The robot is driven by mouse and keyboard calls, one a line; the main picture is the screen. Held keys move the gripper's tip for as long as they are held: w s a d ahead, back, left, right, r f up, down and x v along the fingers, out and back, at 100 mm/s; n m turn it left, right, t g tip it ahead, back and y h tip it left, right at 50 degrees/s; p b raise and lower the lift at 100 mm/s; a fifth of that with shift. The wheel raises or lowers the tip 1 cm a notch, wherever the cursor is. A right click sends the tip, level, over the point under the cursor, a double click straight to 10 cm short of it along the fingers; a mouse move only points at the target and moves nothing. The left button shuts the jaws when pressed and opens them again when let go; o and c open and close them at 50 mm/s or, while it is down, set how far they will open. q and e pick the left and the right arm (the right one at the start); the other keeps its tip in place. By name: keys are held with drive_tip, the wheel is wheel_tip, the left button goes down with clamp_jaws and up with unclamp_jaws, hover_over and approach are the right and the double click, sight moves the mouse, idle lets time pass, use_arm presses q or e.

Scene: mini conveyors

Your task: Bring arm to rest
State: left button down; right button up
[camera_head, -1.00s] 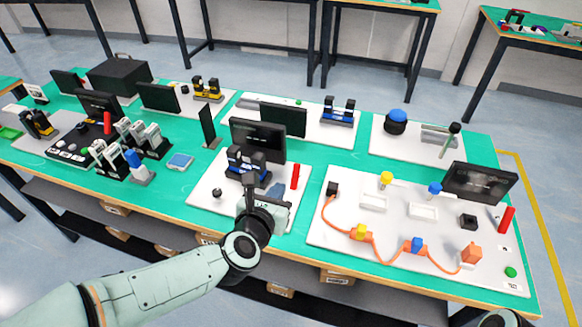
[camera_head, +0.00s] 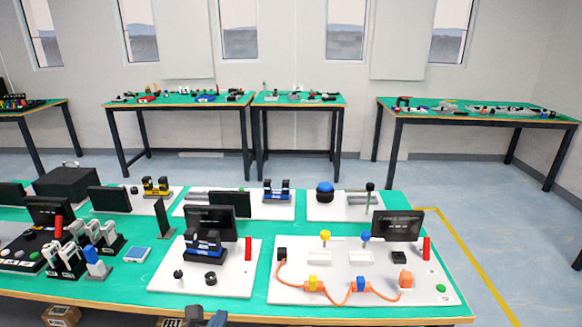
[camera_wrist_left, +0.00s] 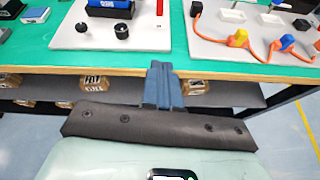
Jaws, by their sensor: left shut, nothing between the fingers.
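My left gripper (camera_head: 205,318) shows only as a small dark part at the bottom edge of the head view. In the left wrist view its blue-grey fingers (camera_wrist_left: 162,85) are closed together with nothing between them. They are in front of the table's front edge, apart from the objects on it. My right gripper is not in view.
The green table (camera_head: 135,277) carries a white board (camera_head: 240,280) with two black knobs (camera_head: 211,278), a blue-black mini conveyor (camera_head: 205,242) and a red block (camera_head: 248,248). A larger white board (camera_head: 350,283) with an orange cable stands right. Boxes (camera_wrist_left: 95,83) sit on the shelf below.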

use_arm(q)
drive_tip(key=s+f+m+g+p, duration=0.2)
drive_tip(key=f+m+g+p, duration=0.1)
drive_tip(key=f+m, duration=0.55)
drive_tip(key=s+f+m+g+p, duration=0.3)
drive_tip(key=f+m, duration=0.2)
drive_tip(key=f, duration=0.6)
drive_tip(key=s+d+f+m+g+h+p, duration=0.1)
drive_tip(key=s+f+m+g+p, duration=0.2)
drive_tip(key=s+f+m, duration=0.3)
drive_tip(key=s+d+f+m+g+h+p, duration=0.1)
drive_tip(key=s+f+m+g+p, duration=0.3)
drive_tip(key=s+m, duration=0.6)
drive_tip(key=s+f+g, duration=0.1)
drive_tip(key=s+f, duration=0.1)
drive_tip(key=s, duration=0.4)
drive_tip(key=shift+s+d+h+p, duration=0.15)
drive_tip(key=shift+s+h+p, duration=0.15)
drive_tip(key=shift+h, duration=0.1)
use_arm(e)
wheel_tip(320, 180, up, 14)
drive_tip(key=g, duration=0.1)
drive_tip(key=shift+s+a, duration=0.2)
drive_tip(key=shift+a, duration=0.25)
use_arm(q)
drive_tip(key=shift+f+m, duration=0.1)
drive_tip(key=shift+m, duration=0.15)
